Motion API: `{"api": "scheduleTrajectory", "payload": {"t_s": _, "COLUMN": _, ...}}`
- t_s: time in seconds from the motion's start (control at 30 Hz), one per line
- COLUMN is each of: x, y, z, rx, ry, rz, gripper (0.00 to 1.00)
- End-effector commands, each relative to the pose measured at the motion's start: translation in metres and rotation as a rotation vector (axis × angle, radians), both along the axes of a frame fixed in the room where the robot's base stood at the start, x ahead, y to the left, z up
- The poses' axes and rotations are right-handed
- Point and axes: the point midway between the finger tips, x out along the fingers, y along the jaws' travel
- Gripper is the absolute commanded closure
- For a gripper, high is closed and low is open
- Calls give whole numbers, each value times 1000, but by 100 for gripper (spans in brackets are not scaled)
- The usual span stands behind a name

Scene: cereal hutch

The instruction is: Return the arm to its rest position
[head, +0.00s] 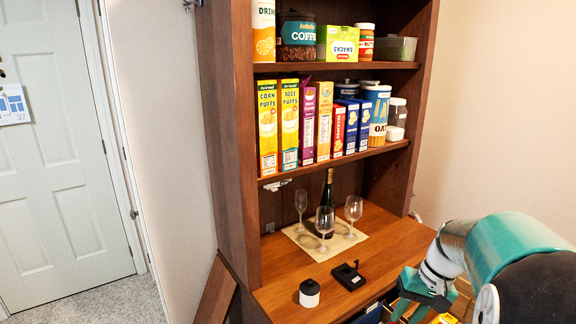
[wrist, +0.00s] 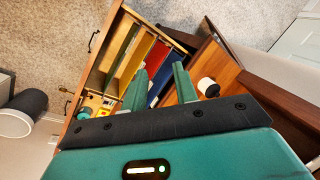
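My arm reaches in from the lower right of the head view, and my gripper (head: 412,308) hangs low at the front right of the hutch. In the wrist view my gripper (wrist: 160,84) has its two green fingers spread apart, with nothing held between them. Below the fingers is an open wooden drawer (wrist: 100,62) with red, yellow and blue flat items standing in it. The arm hides much of the drawer in the head view.
The hutch counter (head: 285,262) holds a white jar with a black lid (head: 309,294), a black object (head: 348,276), and a mat (head: 312,252) with a dark bottle (head: 328,190) and stemmed glasses (head: 353,208). Cereal boxes (head: 267,125) fill the shelf above. Carpet lies left.

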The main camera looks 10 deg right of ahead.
Motion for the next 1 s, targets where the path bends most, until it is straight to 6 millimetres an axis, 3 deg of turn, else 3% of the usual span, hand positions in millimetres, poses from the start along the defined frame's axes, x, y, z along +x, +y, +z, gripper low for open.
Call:
{"api": "scheduleTrajectory", "payload": {"t_s": 0.03, "x": 0, "y": 23, "z": 13, "rx": -40, "ry": -17, "rz": 31, "gripper": 71}}
{"api": "scheduleTrajectory", "payload": {"t_s": 0.3, "x": -20, "y": 116, "z": 57, "rx": -221, "ry": -125, "rz": 143, "gripper": 71}}
{"api": "scheduleTrajectory", "payload": {"t_s": 0.6, "x": -66, "y": 195, "z": 83, "rx": -352, "ry": -323, "rz": 250, "gripper": 71}}
{"api": "scheduleTrajectory", "payload": {"t_s": 0.8, "x": -88, "y": 220, "z": 86, "rx": -382, "ry": -427, "rz": 287, "gripper": 71}}
{"api": "scheduleTrajectory", "payload": {"t_s": 1.0, "x": -92, "y": 224, "z": 86, "rx": -387, "ry": -446, "rz": 291, "gripper": 71}}
